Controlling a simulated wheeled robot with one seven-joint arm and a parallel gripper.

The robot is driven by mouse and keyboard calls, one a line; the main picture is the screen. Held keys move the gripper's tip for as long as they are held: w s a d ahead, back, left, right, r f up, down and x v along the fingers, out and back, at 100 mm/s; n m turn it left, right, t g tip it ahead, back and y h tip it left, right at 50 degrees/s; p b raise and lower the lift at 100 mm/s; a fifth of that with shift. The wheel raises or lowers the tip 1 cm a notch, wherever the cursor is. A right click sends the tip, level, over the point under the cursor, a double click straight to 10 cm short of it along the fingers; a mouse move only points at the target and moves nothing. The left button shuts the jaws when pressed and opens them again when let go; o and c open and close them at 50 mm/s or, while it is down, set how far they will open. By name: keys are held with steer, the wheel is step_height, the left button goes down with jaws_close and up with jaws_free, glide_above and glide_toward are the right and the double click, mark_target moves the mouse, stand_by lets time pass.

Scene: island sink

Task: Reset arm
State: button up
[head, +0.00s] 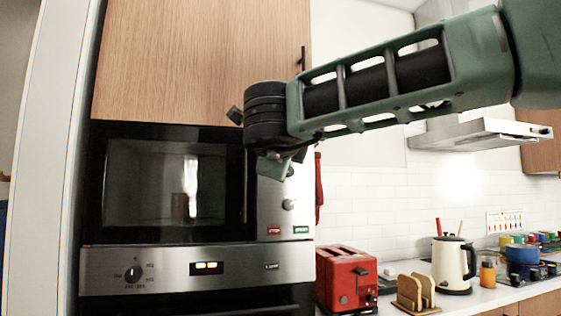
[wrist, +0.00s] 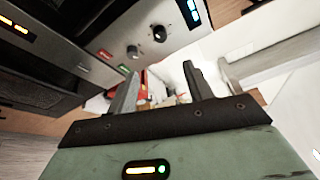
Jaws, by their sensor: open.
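My arm reaches in from the upper right of the head view, with its green forearm raised in front of the wall. My gripper shows in the wrist view (wrist: 160,85) with its two grey fingers apart and nothing between them. In the head view the gripper (head: 283,160) is small and partly hidden by the dark wrist joint, in front of the right side of the microwave (head: 165,190). The microwave's control panel, with knobs and red and green buttons, shows just below and right of it.
An oven (head: 200,268) sits below the microwave, and a wooden cabinet (head: 200,60) is above. A red toaster (head: 346,275), a toast rack (head: 415,294), a cream kettle (head: 452,265) and a blue pot (head: 522,254) stand along the counter. A range hood (head: 480,132) hangs at right.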

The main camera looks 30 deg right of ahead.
steer(key=w+a+f+n+t+y+p, duration=0.1)
steer(key=a+f+n+y+p, duration=0.1)
steer(key=a+f+n+y, duration=0.5)
steer(key=w+a+f+n+t+y+p, duration=0.15)
steer(key=a+n+y, duration=0.35)
steer(key=a+n, duration=0.6)
steer(key=s+a+f+n+g+y+p, duration=0.1)
steer(key=s+a+f+n+g+y, duration=0.1)
steer(key=s+a+f+n+g, duration=0.35)
steer(key=s+a+f+n+g+y, duration=0.2)
steer(key=s+a+f+n, duration=0.1)
steer(key=f, duration=0.5)
steer(key=s+d+f+n+g+h+p, duration=0.1)
steer(key=s+d+f+n+g+h, duration=0.1)
steer(key=s+d+f+n+g, duration=0.2)
steer(key=s+d+f+n+g+h+p, duration=0.1)
steer(key=s+d+f+n+g+h, duration=0.2)
steer(key=s+f, duration=0.7)
steer(key=s+d+n+g, duration=0.1)
steer(key=s+d+n, duration=0.1)
steer(key=s, duration=0.3)
steer(key=shift+s+f+n+g+p, duration=0.3)
steer(key=shift+n+g, duration=0.1)
steer(key=shift+n, duration=0.15)
steer(key=shift+a, duration=0.1)
